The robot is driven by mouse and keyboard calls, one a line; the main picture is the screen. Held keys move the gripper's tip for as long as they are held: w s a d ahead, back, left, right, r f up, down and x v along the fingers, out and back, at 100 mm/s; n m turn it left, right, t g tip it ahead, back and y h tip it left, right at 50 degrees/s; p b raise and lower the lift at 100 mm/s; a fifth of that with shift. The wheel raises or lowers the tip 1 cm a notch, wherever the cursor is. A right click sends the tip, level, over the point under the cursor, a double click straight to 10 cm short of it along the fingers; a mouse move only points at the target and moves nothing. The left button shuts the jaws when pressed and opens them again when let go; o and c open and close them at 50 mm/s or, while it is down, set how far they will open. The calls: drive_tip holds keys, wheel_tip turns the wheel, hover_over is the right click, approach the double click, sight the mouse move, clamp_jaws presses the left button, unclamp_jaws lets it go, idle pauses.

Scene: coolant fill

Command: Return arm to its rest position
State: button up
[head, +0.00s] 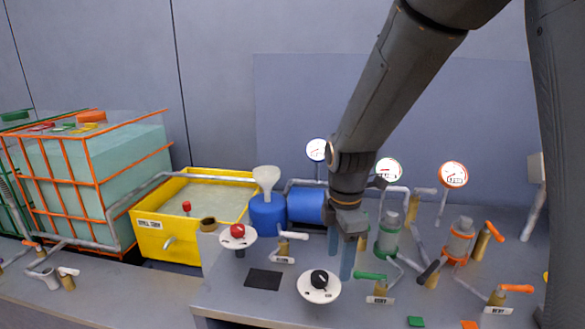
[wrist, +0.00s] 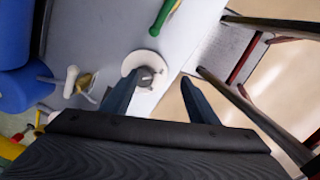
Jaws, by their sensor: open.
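My gripper (head: 342,256) hangs at the end of my arm above the grey bench, with its two blue fingers pointing down. In the wrist view my gripper (wrist: 163,100) is open, its fingers apart with nothing between them. A white round dial with a black knob (head: 319,280) is on the bench just in front and left of the fingers. The same knob (wrist: 146,76) shows beyond the left finger in the wrist view. In the head view I cannot tell whether the fingers touch anything; part of the bench behind them is hidden by my arm.
A yellow tank (head: 172,246) and a caged tank (head: 90,180) stand at the left. A blue cylinder (head: 305,205), a red knob (head: 238,231), gauges (head: 453,175) and a green-handled valve (head: 370,277) surround the gripper. Open space above the bench is mostly clear.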

drive_tip(key=s+d+m, duration=0.4)
drive_tip(key=s+m, duration=0.1)
drive_tip(key=m, duration=0.5)
drive_tip(key=s+d+f+m, duration=0.1)
drive_tip(key=s+d+m, duration=0.2)
drive_tip(key=s+m, duration=0.3)
drive_tip(key=m, duration=0.4)
drive_tip(key=shift+s+d+f+t, duration=0.15)
drive_tip(key=shift+d+f+t, duration=0.1)
drive_tip(key=shift+d+t, duration=0.15)
